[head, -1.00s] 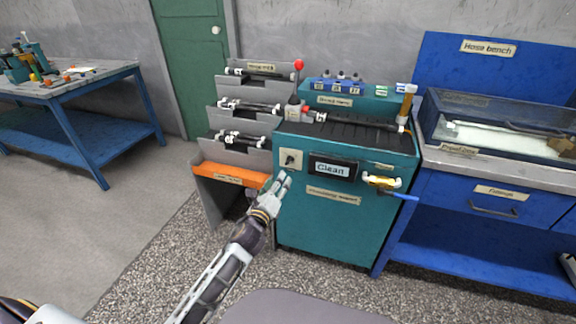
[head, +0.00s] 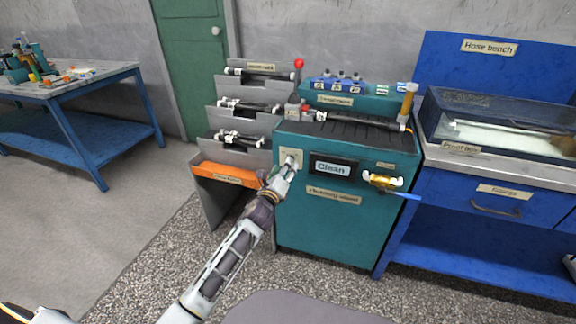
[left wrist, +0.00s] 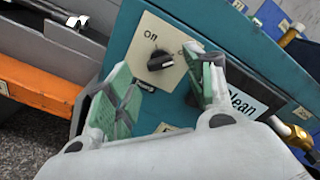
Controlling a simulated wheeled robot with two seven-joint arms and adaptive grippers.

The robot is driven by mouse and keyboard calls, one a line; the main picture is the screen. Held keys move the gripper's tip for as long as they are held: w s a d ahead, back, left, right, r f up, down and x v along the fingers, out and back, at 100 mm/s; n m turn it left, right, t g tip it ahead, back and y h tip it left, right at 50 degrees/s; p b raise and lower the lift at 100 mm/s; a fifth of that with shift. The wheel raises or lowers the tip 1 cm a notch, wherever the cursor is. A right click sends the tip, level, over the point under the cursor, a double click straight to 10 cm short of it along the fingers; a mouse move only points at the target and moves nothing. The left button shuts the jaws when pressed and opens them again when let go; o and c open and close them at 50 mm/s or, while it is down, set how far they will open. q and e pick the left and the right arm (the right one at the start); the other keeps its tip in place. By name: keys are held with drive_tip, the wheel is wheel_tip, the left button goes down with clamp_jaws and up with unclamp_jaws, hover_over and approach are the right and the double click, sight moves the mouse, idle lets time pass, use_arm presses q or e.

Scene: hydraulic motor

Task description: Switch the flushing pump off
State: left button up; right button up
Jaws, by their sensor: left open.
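The teal cleaning cabinet (head: 345,225) stands at the centre of the head view. On its front left is a cream switch plate (left wrist: 148,58) with a black rotary knob (left wrist: 161,61), clear in the left wrist view. A label at the plate's upper left seems to read "Off"; another to the right is partly hidden by a finger. The knob's line points to the right, towards that second label. My left gripper (head: 291,163) is open in front of the plate; in the left wrist view its green-padded fingers (left wrist: 165,85) lie either side below the knob, apparently not touching it.
A "Clean" display (head: 332,169) sits right of the switch, and a brass valve with a blue handle (head: 384,182) further right. A grey rack with hoses (head: 240,105) and orange tray (head: 215,174) stand left. The blue hose bench (head: 470,220) is at right.

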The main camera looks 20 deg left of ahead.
use_arm(q)
drive_tip(key=w+b, duration=0.1)
drive_tip(key=w, duration=0.3)
drive_tip(key=shift+d, duration=0.1)
use_arm(e)
drive_tip(key=f, duration=0.3)
drive_tip(key=shift+s+a, duration=0.2)
drive_tip(key=shift+a, duration=0.05)
use_arm(q)
drive_tip(key=shift+c, duration=0.4)
drive_tip(key=c, duration=0.9)
drive_tip(key=shift+c, duration=0.2)
use_arm(e)
drive_tip(key=shift+w+r+t, duration=0.3)
drive_tip(key=shift+w+r, duration=0.15)
drive_tip(key=shift+w, duration=0.05)
